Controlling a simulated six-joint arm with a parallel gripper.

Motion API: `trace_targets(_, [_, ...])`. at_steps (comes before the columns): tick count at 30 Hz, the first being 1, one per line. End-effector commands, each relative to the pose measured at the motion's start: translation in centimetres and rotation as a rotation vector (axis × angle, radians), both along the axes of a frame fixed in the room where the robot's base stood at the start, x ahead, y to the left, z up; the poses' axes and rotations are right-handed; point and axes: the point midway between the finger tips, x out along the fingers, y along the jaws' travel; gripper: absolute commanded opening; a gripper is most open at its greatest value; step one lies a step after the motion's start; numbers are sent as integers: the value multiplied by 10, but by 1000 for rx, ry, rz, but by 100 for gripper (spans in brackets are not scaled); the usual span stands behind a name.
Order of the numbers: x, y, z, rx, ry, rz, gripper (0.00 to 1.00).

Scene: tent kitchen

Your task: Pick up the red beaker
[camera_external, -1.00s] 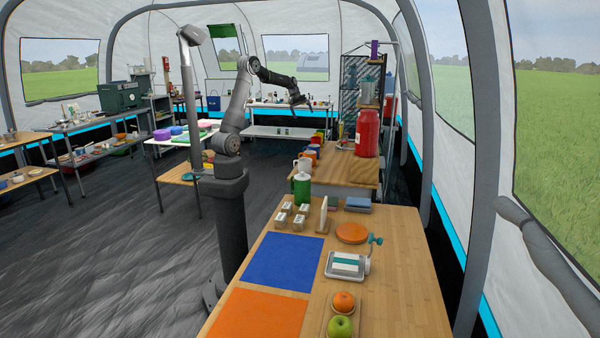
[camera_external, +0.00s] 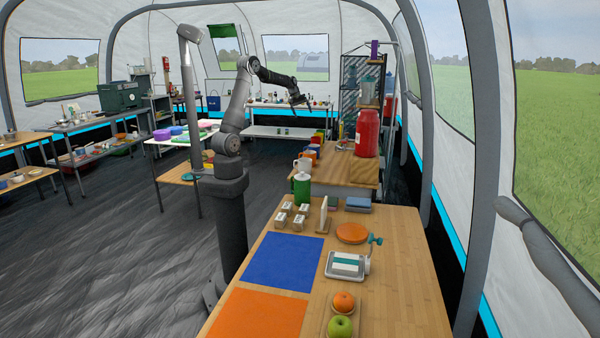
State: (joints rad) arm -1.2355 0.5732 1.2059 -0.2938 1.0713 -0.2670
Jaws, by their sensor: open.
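A row of small coloured beakers stands along the left edge of the wooden table (camera_external: 345,172) behind the front worktop. A small red one (camera_external: 320,133) seems to be at the far end of the row. It is too small to make out clearly, and nearer beakers partly cover it. My gripper (camera_external: 301,110) is open and empty, pointing down in the air. In the picture it is above and left of the beakers, apart from them.
A big red canister (camera_external: 367,133) stands right of the beakers. A white mug (camera_external: 303,164) and a green container (camera_external: 301,188) stand nearer. The front worktop holds a blue mat (camera_external: 284,261), an orange mat (camera_external: 257,314), a scale-like device (camera_external: 347,265) and fruit. A dark rack (camera_external: 350,85) stands behind.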

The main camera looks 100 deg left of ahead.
Motion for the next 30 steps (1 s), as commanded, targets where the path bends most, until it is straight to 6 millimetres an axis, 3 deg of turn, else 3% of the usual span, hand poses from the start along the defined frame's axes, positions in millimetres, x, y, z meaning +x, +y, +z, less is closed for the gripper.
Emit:
trace_targets(4, [4,-1,-1,-3,-19,14,88])
trace_targets(8, [29,-7,-6,-29,-139,117,88])
trace_targets(13, [78,-17,-11,-132,-435,431,88])
trace_targets(18, [104,-21,-18,-285,-714,831,88])
trace_targets(23, [103,-26,-36,-444,-926,1258,88])
trace_targets(30, [67,-47,-82,-618,-1129,1900,88])
